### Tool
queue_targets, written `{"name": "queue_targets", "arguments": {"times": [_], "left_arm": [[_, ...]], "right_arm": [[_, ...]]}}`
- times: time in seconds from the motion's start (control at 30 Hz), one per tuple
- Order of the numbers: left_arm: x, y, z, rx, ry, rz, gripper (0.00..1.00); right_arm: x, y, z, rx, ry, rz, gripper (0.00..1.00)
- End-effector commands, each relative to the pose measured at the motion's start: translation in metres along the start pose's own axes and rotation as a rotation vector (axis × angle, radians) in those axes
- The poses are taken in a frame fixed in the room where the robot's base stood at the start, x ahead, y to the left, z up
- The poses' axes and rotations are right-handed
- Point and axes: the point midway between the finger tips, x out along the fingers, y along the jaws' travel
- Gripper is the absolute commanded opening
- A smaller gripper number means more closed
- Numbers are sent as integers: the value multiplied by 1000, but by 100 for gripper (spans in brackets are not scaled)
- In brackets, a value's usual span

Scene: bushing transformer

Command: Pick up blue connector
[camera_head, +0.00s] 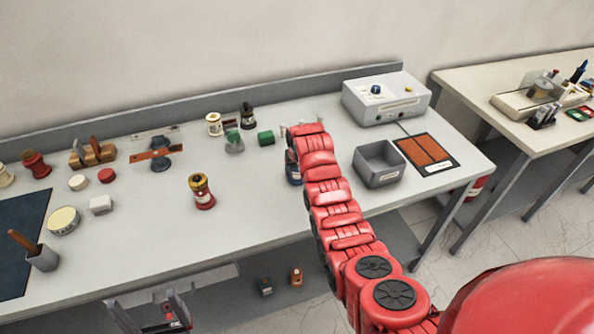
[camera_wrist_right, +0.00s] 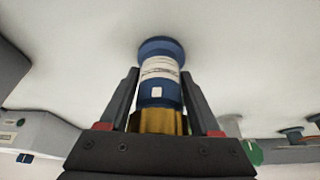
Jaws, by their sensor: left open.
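The blue connector (camera_wrist_right: 158,75) has a blue body, a white label band and a gold-coloured lower part. It stands against the pale tabletop between the two fingers of my right gripper (camera_wrist_right: 160,78) in the right wrist view. The fingers lie very close on both sides; whether they press on it is unclear. In the head view the dark blue connector (camera_head: 292,174) shows partly behind my red right arm, which hides the rest. My left gripper (camera_head: 152,312) is open and empty at the bottom left, in front of the table edge.
A grey bin (camera_head: 379,165) and a white device box (camera_head: 386,98) stand right of my arm. The front middle of the table (camera_head: 255,215) is clear.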

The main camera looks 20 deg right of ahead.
Motion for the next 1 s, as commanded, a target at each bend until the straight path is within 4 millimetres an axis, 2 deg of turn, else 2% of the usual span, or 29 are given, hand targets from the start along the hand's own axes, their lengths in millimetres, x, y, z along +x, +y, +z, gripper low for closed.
{"name": "queue_targets", "arguments": {"times": [0.03, 0.2, 0.27, 0.73, 0.87, 0.93, 1.0], "left_arm": [[0, 0, 0, 0, 0, 0, 97], [0, 0, 0, 0, 0, 0, 97], [0, 0, 0, 0, 0, 0, 97], [-6, 0, 1, 0, 0, 0, 97], [-19, 1, 3, 0, 0, 0, 97], [-33, 2, 6, 0, 0, 0, 97], [-28, 1, 5, 0, 0, 0, 97]], "right_arm": [[0, 0, 0, 0, 0, 0, 39], [0, 0, 0, 0, 0, 0, 8], [0, 0, 0, 0, 0, 0, 0], [-4, 0, -3, 0, 3, 0, 0], [-17, 0, -10, 0, 11, -1, 0], [-30, 0, -16, 0, 12, -1, 0], [-35, 2, -6, 1, 5, 0, 0]]}}
